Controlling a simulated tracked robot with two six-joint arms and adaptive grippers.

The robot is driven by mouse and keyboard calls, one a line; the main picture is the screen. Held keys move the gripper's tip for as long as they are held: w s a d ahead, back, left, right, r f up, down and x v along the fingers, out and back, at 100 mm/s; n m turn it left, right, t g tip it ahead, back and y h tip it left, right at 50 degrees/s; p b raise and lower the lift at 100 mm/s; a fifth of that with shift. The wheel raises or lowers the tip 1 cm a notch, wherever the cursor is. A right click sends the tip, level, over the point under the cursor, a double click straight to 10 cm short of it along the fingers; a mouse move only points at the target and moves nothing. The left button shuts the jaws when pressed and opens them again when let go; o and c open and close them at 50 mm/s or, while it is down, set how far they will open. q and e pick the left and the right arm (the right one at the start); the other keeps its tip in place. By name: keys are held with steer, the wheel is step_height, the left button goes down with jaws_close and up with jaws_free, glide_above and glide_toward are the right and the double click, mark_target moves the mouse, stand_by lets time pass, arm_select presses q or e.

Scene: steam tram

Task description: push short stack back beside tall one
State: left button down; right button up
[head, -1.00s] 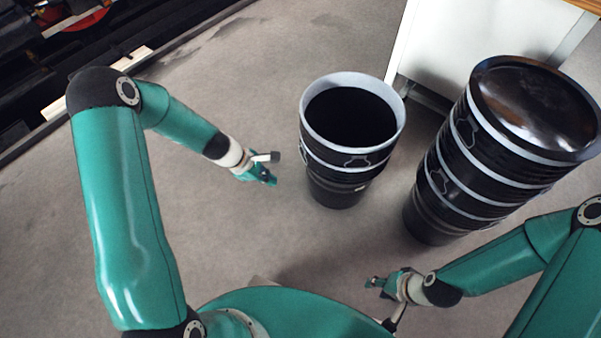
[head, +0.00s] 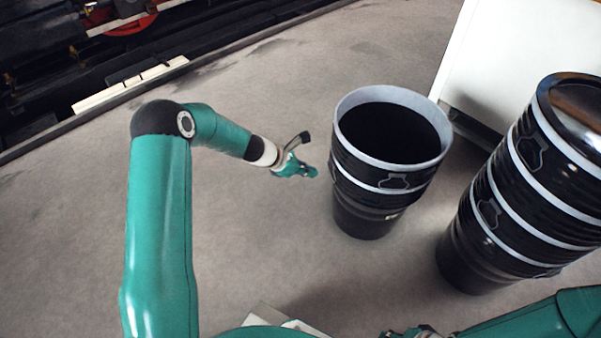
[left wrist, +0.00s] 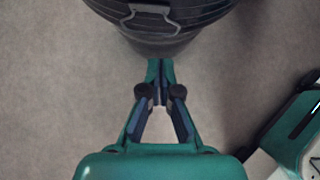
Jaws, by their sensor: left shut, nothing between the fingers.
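The short stack (head: 384,175) is a set of nested black buckets with pale rims, open at the top, standing on the floor. The tall stack (head: 515,200) of similar black buckets stands to its right, with a visible gap between them. My left gripper (head: 312,172) is shut and empty, just left of the short stack. In the left wrist view its closed fingertips (left wrist: 160,64) are at the lower side of the short stack (left wrist: 160,25); whether they touch cannot be told. My right gripper (head: 410,333) is mostly cut off at the bottom edge.
A white cabinet (head: 490,60) stands behind the stacks. A dark track edge (head: 190,80) with pale blocks runs along the upper left. The grey floor (head: 260,235) left of and in front of the short stack is clear.

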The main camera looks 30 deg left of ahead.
mark_target(333, 172)
arm_select(q)
steer(key=w+d, duration=0.1)
steer(key=w, duration=0.1)
steer(key=w+d+f, duration=0.1)
steer(key=d, duration=0.1)
steer(key=shift+w+d+f+b, duration=0.1)
steer(key=shift+w+d+b, duration=0.2)
steer(key=shift+w+b, duration=0.1)
